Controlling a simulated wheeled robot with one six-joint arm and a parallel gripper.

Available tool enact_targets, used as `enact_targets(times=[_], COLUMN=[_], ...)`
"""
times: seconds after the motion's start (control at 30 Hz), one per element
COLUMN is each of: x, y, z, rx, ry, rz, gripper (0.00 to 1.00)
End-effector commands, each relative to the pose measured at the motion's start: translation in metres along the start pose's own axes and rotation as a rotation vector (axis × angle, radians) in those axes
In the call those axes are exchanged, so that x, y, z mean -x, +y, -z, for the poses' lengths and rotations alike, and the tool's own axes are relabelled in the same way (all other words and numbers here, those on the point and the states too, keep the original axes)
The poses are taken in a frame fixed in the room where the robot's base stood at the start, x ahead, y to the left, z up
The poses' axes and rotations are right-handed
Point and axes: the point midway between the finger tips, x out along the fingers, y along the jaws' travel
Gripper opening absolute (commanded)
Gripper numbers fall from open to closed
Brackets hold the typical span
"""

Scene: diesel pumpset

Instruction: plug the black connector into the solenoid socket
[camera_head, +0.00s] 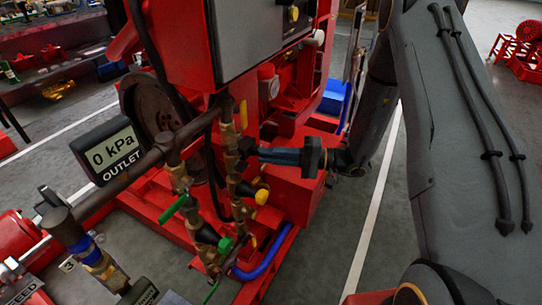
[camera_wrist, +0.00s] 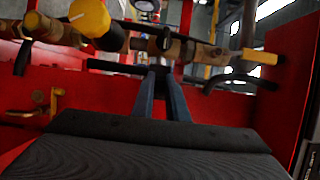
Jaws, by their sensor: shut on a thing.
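My gripper (camera_head: 268,155) reaches leftward to the brass valve pipework in the head view. Its two blue-grey fingers (camera_wrist: 160,92) point away from the wrist camera and draw together at the tips. They are shut on a small dark piece, the black connector (camera_wrist: 160,70), which also shows at the fingertips in the head view (camera_head: 247,148). The connector is close to the pipework; I cannot tell whether it touches anything there. The solenoid socket cannot be made out clearly among the dark and brass fittings.
The upright brass pipework (camera_head: 229,145) carries yellow and green handles. A yellow knob (camera_wrist: 90,17) sits close at the upper left in the wrist view. The red pumpset frame (camera_head: 300,205) stands behind and below. An OUTLET gauge (camera_head: 110,150) reads 0 kPa.

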Motion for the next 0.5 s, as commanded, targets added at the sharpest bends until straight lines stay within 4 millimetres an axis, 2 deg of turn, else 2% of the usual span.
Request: enact_targets(times=[0.03,0.13,0.17,0.5], x=[-0.0004,-0.0003,-0.0003,0.0049], y=[-0.0005,-0.0005,-0.0004,-0.0001], z=[0.0005,0.0004,0.0004,0.0006], rx=[0.001,0.001,0.001,0.001], ry=[0.0,0.0,0.0,0.001], rz=[0.0,0.0,0.0,0.0], gripper=[0.16,0.33,0.35,0.35])
